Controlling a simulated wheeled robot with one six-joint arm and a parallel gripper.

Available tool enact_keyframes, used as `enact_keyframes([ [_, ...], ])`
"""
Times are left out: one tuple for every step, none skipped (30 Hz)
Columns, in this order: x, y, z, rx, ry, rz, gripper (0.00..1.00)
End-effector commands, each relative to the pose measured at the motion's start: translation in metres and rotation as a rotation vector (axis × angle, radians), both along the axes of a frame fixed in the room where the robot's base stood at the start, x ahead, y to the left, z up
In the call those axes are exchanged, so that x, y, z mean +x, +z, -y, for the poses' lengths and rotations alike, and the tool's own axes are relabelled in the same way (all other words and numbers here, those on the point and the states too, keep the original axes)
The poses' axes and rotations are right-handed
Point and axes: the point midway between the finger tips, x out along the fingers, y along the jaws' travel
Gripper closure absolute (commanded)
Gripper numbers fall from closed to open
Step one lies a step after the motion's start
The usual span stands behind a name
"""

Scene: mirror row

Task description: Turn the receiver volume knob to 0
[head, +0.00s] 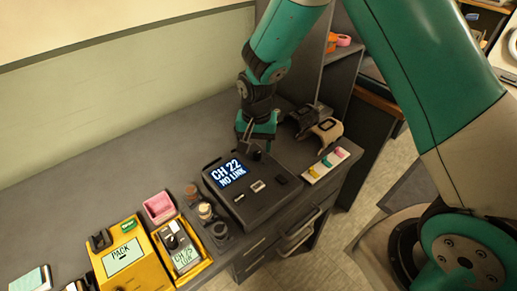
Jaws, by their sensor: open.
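The receiver (262,203) is a dark box on the grey counter, with a lit blue screen (228,174) reading "CH 22 NO LINK". A small dark knob (257,154) stands at its far edge, right of the screen; I cannot tell its setting or whether it is the volume knob. Several small buttons or switches sit on the receiver's top. My gripper (248,138) is open, pointing down just above the receiver's far edge, close to the knob. I cannot tell whether the fingers touch it; the fingertips are small and dark here.
A beige holder (325,131) and a dark one stand right of my gripper, with a card of coloured strips (326,165) nearer. Left of the receiver are small round pots (206,212), a pink box (159,207), a yellow tray with a handheld device (181,247), and a yellow "PACK" box (133,262).

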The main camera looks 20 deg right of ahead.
Motion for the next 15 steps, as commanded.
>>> enact_keyframes([
  [0.000, -0.008, 0.000, 0.000, 0.000, -0.004, 0.48],
  [0.000, -0.012, 0.000, 0.000, 0.000, -0.004, 0.48],
  [0.000, -0.017, 0.000, 0.000, 0.000, -0.002, 0.48],
  [0.000, -0.020, 0.000, 0.000, 0.000, -0.002, 0.48],
  [0.000, -0.022, 0.000, 0.000, 0.000, -0.002, 0.48],
  [0.000, -0.025, 0.000, 0.000, 0.001, -0.001, 0.48],
  [0.000, -0.026, 0.000, 0.000, 0.001, -0.001, 0.48],
  [0.000, -0.028, 0.000, 0.000, 0.001, 0.000, 0.48],
  [0.000, -0.029, 0.000, 0.001, 0.001, 0.000, 0.48],
  [0.000, -0.029, 0.000, 0.001, 0.001, 0.000, 0.48],
  [0.000, -0.030, 0.000, 0.001, 0.001, 0.000, 0.48],
  [0.000, -0.030, 0.000, 0.001, 0.001, 0.000, 0.48],
  [0.000, -0.030, 0.000, 0.001, 0.001, 0.000, 0.48],
  [0.000, -0.030, 0.000, 0.001, 0.001, 0.000, 0.48],
  [0.000, -0.030, 0.000, 0.001, 0.000, 0.000, 0.48],
])
